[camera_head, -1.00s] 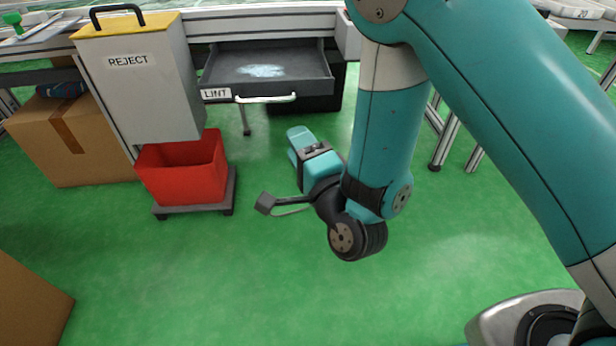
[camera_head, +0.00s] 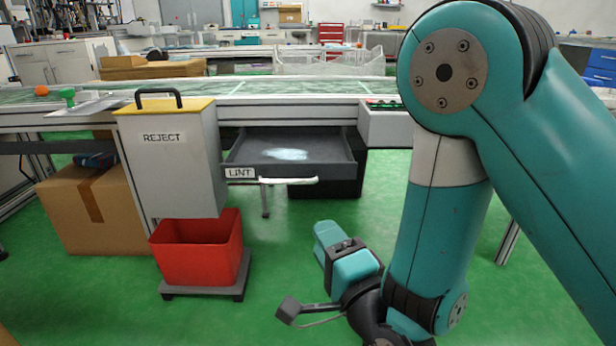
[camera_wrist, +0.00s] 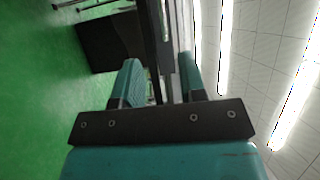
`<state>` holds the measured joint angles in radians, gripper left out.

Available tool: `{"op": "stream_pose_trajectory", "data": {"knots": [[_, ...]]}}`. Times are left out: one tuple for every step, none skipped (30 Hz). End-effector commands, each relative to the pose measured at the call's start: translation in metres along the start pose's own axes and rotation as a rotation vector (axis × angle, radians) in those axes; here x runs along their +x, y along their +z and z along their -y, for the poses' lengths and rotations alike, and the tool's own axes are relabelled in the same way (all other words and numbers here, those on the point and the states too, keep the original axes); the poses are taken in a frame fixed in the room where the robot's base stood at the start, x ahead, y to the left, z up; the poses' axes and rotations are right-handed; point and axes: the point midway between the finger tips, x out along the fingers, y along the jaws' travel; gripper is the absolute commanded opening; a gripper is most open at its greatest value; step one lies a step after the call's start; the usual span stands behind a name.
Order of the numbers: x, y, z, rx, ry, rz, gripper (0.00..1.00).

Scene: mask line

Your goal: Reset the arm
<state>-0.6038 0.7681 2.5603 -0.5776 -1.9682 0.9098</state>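My arm, teal with black joints, hangs down on the right side of the head view. My gripper (camera_head: 326,234) is at its lower end, in front of and below the open drawer, over the green floor. In the wrist view, the two teal fingers of my gripper (camera_wrist: 158,70) stand apart with a clear gap between them. Nothing is held between them. The lower part of my arm's wrist is cut off by the bottom edge of the head view.
An open grey drawer (camera_head: 245,160) labelled LINT juts from the bench. Left of it stand a grey REJECT box (camera_head: 175,170) with a yellow top and a red bin (camera_head: 195,265) on a low stand. A cardboard box (camera_head: 75,225) is farther left. Green floor is open around my gripper.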

Motion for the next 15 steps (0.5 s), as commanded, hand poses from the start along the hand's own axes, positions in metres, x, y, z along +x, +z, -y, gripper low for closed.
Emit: {"op": "stream_pose_trajectory", "data": {"knots": [[0.005,0.001,0.010,-0.015,0.015,0.021,0.38],[0.007,0.002,0.015,-0.028,0.030,0.040,0.38],[0.011,0.005,0.023,-0.052,0.056,0.074,0.38],[0.015,0.007,0.029,-0.073,0.080,0.105,0.38],[0.017,0.009,0.036,-0.098,0.104,0.139,0.38],[0.020,0.012,0.046,-0.136,0.138,0.190,0.38],[0.022,0.015,0.054,-0.167,0.165,0.232,0.38],[0.022,0.017,0.061,-0.200,0.191,0.275,0.38],[0.022,0.019,0.070,-0.245,0.225,0.332,0.38],[0.021,0.021,0.077,-0.280,0.250,0.376,0.38],[0.019,0.022,0.084,-0.315,0.273,0.420,0.38],[0.016,0.024,0.093,-0.362,0.304,0.480,0.38],[0.013,0.024,0.100,-0.398,0.326,0.525,0.38],[0.009,0.024,0.107,-0.434,0.348,0.569,0.38],[0.002,0.024,0.116,-0.484,0.377,0.631,0.38]]}}
